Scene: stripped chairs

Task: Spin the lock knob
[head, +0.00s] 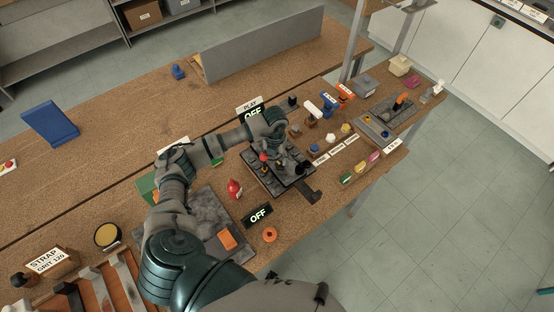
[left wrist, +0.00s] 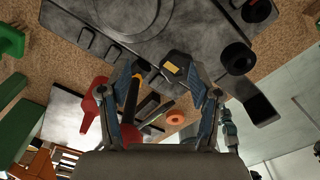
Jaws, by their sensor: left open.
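A dark panel (head: 268,178) with several small knobs and fittings sits on the workbench. My left gripper (head: 279,150) is over this panel, reaching in from the left. In the left wrist view my left gripper (left wrist: 165,68) has its two fingers spread apart. A dark block with a yellow mark (left wrist: 172,69) shows between the fingertips; I cannot tell whether it is the lock knob or whether the fingers touch it. A black cylinder (left wrist: 238,58) stands to its right on the panel. A red-topped knob (head: 263,157) shows beside the gripper in the head view. The gripper partly hides the panel.
A red bottle-shaped object (head: 234,188), an OFF sign (head: 258,215) and an orange ring (head: 270,234) are near the panel. Several small coloured items stand to its right. A grey upright board (head: 265,45) is behind. Some bare cork-coloured bench (head: 330,203) lies right of the panel.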

